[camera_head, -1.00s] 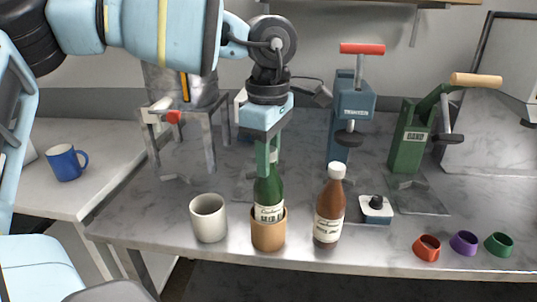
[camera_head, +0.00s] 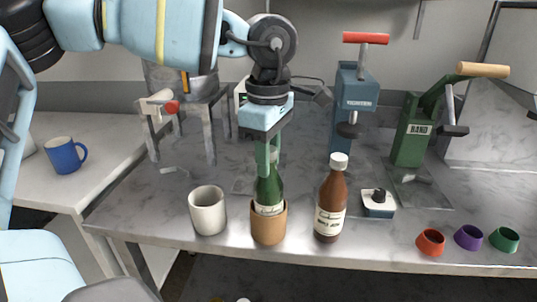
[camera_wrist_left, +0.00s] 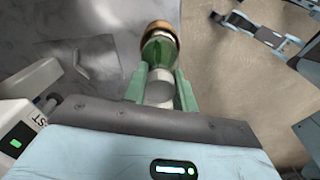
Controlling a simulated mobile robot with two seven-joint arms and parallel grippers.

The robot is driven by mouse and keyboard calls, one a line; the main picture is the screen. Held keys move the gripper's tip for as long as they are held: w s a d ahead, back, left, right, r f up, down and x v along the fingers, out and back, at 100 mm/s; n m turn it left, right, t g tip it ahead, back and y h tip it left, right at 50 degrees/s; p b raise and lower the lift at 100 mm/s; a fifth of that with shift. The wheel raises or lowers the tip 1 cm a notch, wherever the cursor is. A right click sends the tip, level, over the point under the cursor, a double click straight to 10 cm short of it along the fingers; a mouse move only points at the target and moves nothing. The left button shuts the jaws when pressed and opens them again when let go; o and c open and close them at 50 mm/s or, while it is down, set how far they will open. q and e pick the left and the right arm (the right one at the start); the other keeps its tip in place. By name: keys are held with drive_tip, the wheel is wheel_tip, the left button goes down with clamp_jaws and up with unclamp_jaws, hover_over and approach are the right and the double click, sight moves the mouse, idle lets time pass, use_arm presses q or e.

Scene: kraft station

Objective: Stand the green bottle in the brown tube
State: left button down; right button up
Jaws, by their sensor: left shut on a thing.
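The green bottle (camera_head: 268,188) stands upright with its lower part inside the brown tube (camera_head: 268,227), and its label is partly hidden by the tube's rim. The tube stands near the table's front edge. My left gripper (camera_head: 268,160) comes down from above and is shut on the bottle's neck. In the left wrist view the green bottle (camera_wrist_left: 157,50) lies between the fingers of my left gripper (camera_wrist_left: 161,88), with the brown tube (camera_wrist_left: 159,27) around its far end. Whether the bottle touches the tube's bottom is hidden.
A white cup (camera_head: 207,211) stands close left of the tube, and a brown bottle (camera_head: 331,200) with a white cap close right. Red (camera_head: 431,242), purple (camera_head: 468,238) and green (camera_head: 504,240) rings lie at the right front. Presses (camera_head: 354,105) stand behind.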

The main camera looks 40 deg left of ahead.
use_arm(q)
drive_tip(key=shift+r, duration=0.1)
drive_tip(key=shift+c, duration=2.4)
unclamp_jaws()
drive_tip(key=shift+r+p, duration=0.5)
drive_tip(key=shift+r, duration=0.95)
use_arm(e)
drive_tip(key=shift+w+r, duration=0.35)
drive_tip(key=shift+r, duration=0.25)
use_arm(q)
drive_tip(key=shift+r+p, duration=1.15)
drive_tip(key=shift+r, duration=1.9)
use_arm(e)
drive_tip(key=w+r, duration=0.1)
drive_tip(key=r, duration=0.1)
drive_tip(key=shift+w+r+t, duration=0.3)
drive_tip(key=shift+w+r, duration=0.05)
drive_tip(key=shift+r, duration=0.05)
use_arm(q)
drive_tip(key=shift+f, duration=0.1)
